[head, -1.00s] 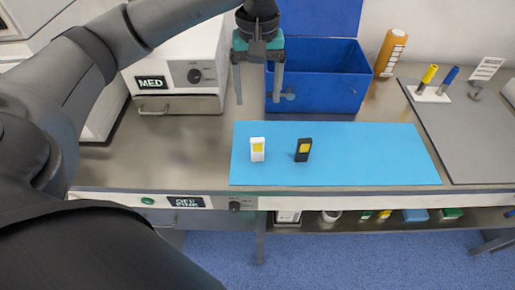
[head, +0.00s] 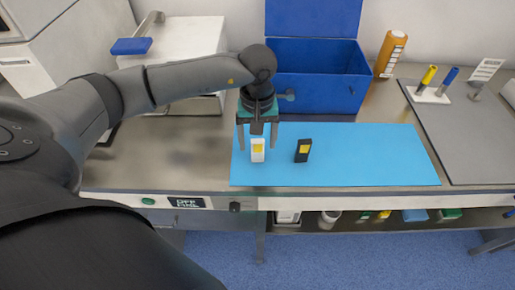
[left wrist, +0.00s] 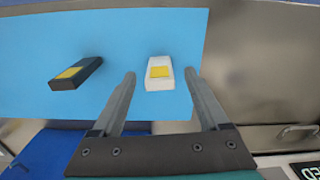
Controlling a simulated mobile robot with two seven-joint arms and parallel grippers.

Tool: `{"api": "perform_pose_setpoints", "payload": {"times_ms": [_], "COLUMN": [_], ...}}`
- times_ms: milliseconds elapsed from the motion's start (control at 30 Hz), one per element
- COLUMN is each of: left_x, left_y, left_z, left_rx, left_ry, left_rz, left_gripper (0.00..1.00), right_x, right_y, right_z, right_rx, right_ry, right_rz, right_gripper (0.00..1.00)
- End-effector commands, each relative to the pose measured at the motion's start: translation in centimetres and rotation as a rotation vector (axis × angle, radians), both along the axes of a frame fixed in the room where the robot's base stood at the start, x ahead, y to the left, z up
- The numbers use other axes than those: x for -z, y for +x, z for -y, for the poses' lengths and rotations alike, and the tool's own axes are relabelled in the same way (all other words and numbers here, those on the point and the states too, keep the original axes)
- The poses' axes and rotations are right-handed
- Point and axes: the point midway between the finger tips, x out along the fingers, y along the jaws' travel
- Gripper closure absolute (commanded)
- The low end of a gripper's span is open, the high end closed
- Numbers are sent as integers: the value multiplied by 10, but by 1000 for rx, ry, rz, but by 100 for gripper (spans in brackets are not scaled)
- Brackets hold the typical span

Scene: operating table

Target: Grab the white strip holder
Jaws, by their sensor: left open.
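The white strip holder (head: 258,151), with a yellow patch on its face, stands on the blue mat (head: 350,172) near its left end. It also shows in the left wrist view (left wrist: 159,82), between the lines of the two fingers and just past their tips. My left gripper (head: 257,145) is open and points down, just above and around the holder's top in the head view. I cannot tell if a finger touches it. A black holder (head: 303,151) with a yellow patch stands to the right of the white one. My right gripper is not in view.
A blue open box (head: 318,88) stands behind the mat, with an orange bottle (head: 390,54) to its right. A grey mat with a stand of yellow and blue tubes (head: 430,94) lies at right. A white cabinet (head: 180,42) stands at the back left.

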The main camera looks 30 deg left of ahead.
Motion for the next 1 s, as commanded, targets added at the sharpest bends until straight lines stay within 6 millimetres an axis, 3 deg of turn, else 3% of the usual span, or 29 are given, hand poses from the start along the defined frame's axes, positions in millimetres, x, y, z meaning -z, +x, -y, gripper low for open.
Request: {"api": "perform_pose_setpoints", "payload": {"times_ms": [333,1000], "left_x": [9,9], "left_y": [0,0], "left_z": [0,0], "left_rx": [0,0], "left_ry": [1,1], "left_rz": [1,1], "left_gripper": [24,99], "right_x": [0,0], "right_y": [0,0], "right_z": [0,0], "right_rx": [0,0], "right_ry": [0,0], "right_rz": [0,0], "right_gripper": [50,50]}}
